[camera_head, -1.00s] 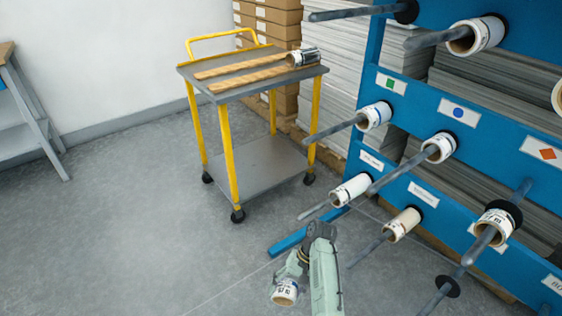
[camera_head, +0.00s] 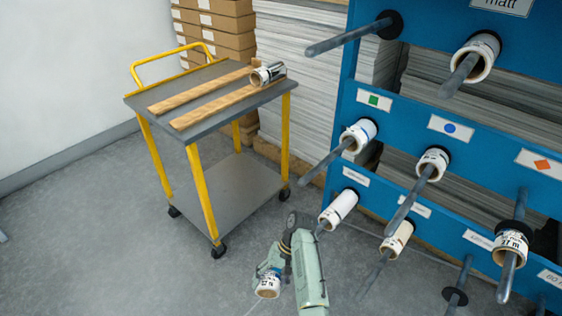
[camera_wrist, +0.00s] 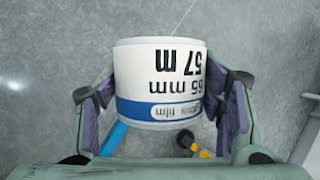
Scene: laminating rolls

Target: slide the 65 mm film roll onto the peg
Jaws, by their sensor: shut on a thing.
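The 65 mm film roll (camera_wrist: 160,70) is white with a blue band and black print reading 65 mm and 57 m. My gripper (camera_wrist: 162,100) is shut on it, one finger pad on each side. In the head view the roll (camera_head: 267,289) hangs at the end of my gripper (camera_head: 268,277), low and in front of the rack. It is apart from every peg. A bare peg (camera_head: 345,40) sticks out at the rack's top left, and another bare peg (camera_head: 458,283) is at the lower right. I cannot tell which peg the task means.
The blue rack (camera_head: 400,112) has several other pegs bearing rolls, under green square, blue circle and orange diamond labels. A grey cart (camera_head: 195,136) with yellow legs stands left, with two wooden strips and a roll (camera_head: 268,74) on top.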

